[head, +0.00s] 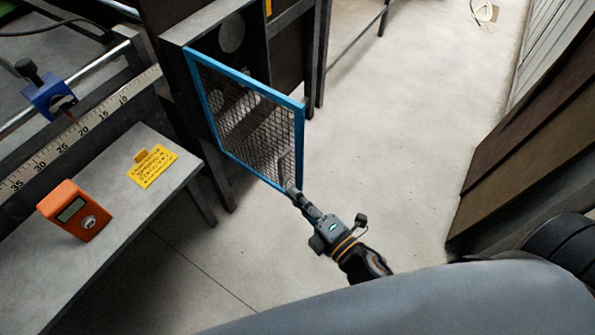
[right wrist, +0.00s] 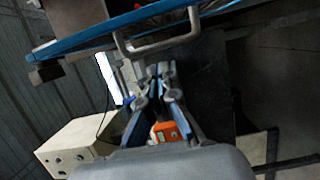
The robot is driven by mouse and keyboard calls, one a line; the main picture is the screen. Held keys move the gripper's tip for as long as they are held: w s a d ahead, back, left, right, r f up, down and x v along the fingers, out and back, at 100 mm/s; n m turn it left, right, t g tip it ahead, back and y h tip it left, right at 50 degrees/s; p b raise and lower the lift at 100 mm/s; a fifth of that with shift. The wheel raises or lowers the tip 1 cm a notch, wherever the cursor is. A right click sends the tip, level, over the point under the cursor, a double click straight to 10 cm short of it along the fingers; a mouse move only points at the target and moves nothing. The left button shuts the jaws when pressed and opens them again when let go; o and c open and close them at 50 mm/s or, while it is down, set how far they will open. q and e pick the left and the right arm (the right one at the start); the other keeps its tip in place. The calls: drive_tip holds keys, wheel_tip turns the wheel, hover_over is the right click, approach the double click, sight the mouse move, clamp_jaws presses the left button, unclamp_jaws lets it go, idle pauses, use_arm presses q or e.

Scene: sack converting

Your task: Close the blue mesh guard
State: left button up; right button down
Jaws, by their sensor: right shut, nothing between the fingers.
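The blue mesh guard (head: 303,140) is a blue-framed panel of dark wire mesh. Its left edge is at a dark machine post, and its right edge stands out from the machine, so it looks ajar. In the right wrist view its blue frame (right wrist: 95,43) crosses the top, with a U-shaped metal handle (right wrist: 125,46) on it. My right gripper (head: 291,190) is at the guard's lower right corner. In the right wrist view its shut, empty fingertips (right wrist: 160,68) are close to the handle; whether they touch it I cannot tell. My left gripper is not in view.
A grey bench (head: 130,205) at the left holds an orange device (head: 72,208) and a yellow label card (head: 152,166). Behind it are a ruler (head: 60,145) and a blue clamp (head: 48,95) on a rail. Bare floor (head: 400,130) lies right of the guard; brown panels (head: 520,150) stand farther right.

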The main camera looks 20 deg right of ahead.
sight(298, 174)
drive_tip(key=shift+w+d+p, duration=0.2)
drive_tip(key=shift+w+d, duration=0.15)
drive_tip(key=shift+w, duration=0.6)
drive_tip(key=shift+w+d+p, duration=0.2)
drive_tip(key=shift+w+d, duration=0.1)
drive_tip(key=shift+w, duration=0.6)
drive_tip(key=shift+w+d+p, duration=0.2)
drive_tip(key=shift+w+d, duration=0.15)
drive_tip(key=shift+w, duration=0.6)
drive_tip(key=shift+d, duration=0.1)
